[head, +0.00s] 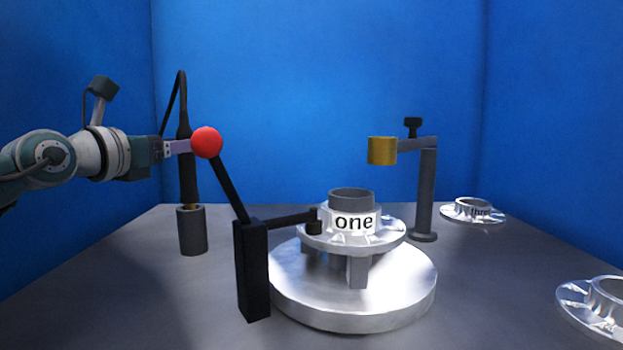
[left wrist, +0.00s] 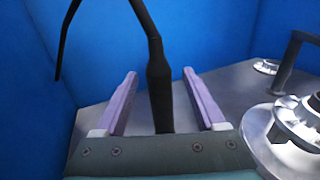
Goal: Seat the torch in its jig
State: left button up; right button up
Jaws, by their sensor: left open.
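The torch (head: 188,170) is a dark upright handle with a black cable looping from its top. Its lower end is in a grey cylindrical holder (head: 192,232) at the left of the table. My left gripper (head: 184,147) is at the torch's upper part, its fingers level. In the left wrist view the torch (left wrist: 159,95) stands between my two open lavender fingers (left wrist: 160,82), with gaps on both sides. A brass-coloured ring (head: 381,151), seemingly the jig's, is held on a grey post (head: 426,195) at the right. My right gripper is not in view.
A black toggle clamp (head: 252,270) with a red ball handle (head: 207,142) stands in front, the ball overlapping my fingertips. A flanged shell marked "one" (head: 353,222) sits on a round metal turntable (head: 355,305). Other shells (head: 473,210) (head: 598,308) lie at right.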

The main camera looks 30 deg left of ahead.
pick_arm(q)
jog(key=shift+w, duration=0.35)
grip_shut()
dwell(0.4)
dwell(0.9)
